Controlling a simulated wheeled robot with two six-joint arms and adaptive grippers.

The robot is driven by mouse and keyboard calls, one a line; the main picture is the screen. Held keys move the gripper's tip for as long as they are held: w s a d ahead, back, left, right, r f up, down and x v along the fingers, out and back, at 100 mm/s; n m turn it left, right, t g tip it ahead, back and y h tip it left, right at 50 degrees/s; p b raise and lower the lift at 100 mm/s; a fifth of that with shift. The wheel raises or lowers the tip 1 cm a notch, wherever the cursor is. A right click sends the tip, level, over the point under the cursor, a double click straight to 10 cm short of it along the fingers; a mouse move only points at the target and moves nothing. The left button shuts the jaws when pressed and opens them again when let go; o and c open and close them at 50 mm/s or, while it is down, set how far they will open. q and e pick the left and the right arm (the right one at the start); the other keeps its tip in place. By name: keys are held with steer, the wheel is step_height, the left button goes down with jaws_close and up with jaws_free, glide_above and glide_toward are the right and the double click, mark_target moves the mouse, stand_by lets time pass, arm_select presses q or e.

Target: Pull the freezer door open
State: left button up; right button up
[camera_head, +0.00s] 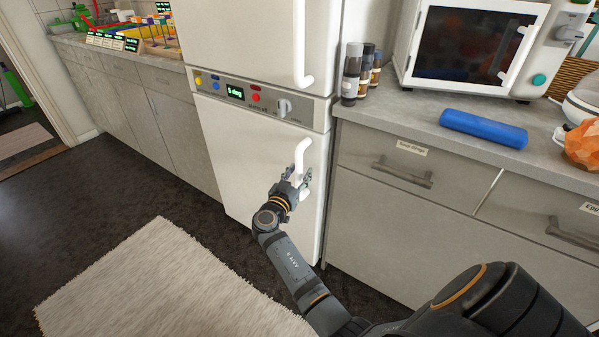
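The white fridge-freezer stands in the middle of the head view, with the control panel (236,93) between its two doors. The lower door, the freezer door (243,150), looks closed and flush with the body. Its white handle (301,150) stands upright near the door's right edge. My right gripper (297,177) is at the lower part of this handle, with its fingers beside or around it. The fingers are small and partly hidden, so I cannot tell whether they are closed on it. My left gripper is not in view.
The upper door (245,40) has its own white handle (301,45). Drawers and a counter (440,140) with a microwave (470,45), several jars and a blue case (483,128) are on the right. A pale rug (165,285) lies on the open floor in front.

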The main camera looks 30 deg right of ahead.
jaws_close()
steer(key=shift+f, duration=0.1)
stand_by(0.4)
steer(key=shift+f, duration=0.1)
